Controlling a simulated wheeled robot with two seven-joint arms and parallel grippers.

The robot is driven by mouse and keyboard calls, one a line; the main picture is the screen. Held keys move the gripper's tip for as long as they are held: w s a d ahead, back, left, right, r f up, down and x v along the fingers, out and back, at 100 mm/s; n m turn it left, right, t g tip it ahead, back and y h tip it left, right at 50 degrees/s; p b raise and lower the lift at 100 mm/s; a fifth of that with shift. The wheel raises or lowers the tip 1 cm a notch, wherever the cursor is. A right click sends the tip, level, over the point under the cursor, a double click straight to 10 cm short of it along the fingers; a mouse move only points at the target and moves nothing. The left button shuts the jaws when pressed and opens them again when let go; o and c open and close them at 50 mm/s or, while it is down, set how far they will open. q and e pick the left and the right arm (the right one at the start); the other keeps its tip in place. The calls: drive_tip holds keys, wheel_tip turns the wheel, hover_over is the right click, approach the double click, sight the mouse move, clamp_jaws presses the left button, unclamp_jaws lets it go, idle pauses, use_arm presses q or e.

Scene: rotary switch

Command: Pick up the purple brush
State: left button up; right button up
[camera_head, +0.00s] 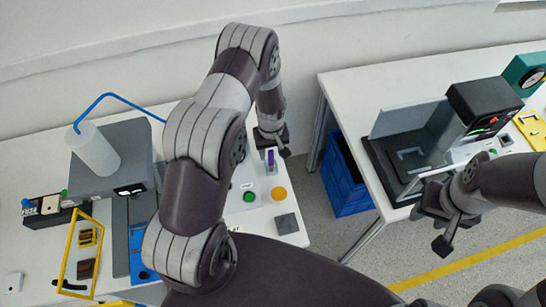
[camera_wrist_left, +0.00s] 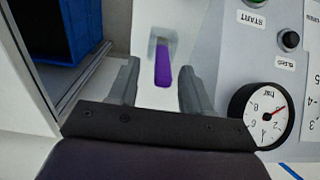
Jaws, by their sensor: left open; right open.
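The purple brush (camera_head: 271,158) is a small narrow purple piece with a pale end, by the right edge of the left table's white panel. In the left wrist view, the purple brush (camera_wrist_left: 162,64) shows between the two fingers, with a visible gap on each side. My left gripper (camera_head: 273,143) is open and empty, with its fingers pointing at the brush. The exact height between fingers and brush is hard to tell. My right gripper (camera_head: 433,224) is open and empty, in front of the right table.
A green button (camera_head: 249,197), an orange button (camera_head: 279,194) and a pressure gauge (camera_wrist_left: 263,115) are near the brush. A blue crate (camera_head: 345,178) stands on the floor between the tables. My left arm hides part of the left table.

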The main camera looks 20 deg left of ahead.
sight(271, 158)
use_arm(q)
drive_tip(key=f, duration=0.2)
drive_tip(key=f+p, duration=0.1)
drive_tip(key=shift+s+f, duration=0.25)
drive_tip(key=shift+a+f, duration=0.15)
drive_tip(key=shift+d, duration=0.2)
clamp_jaws()
use_arm(e)
drive_tip(key=shift+s+r, duration=0.15)
drive_tip(key=shift+r, duration=0.8)
drive_tip(key=shift+a, duration=0.1)
use_arm(q)
drive_tip(key=shift+a, duration=0.1)
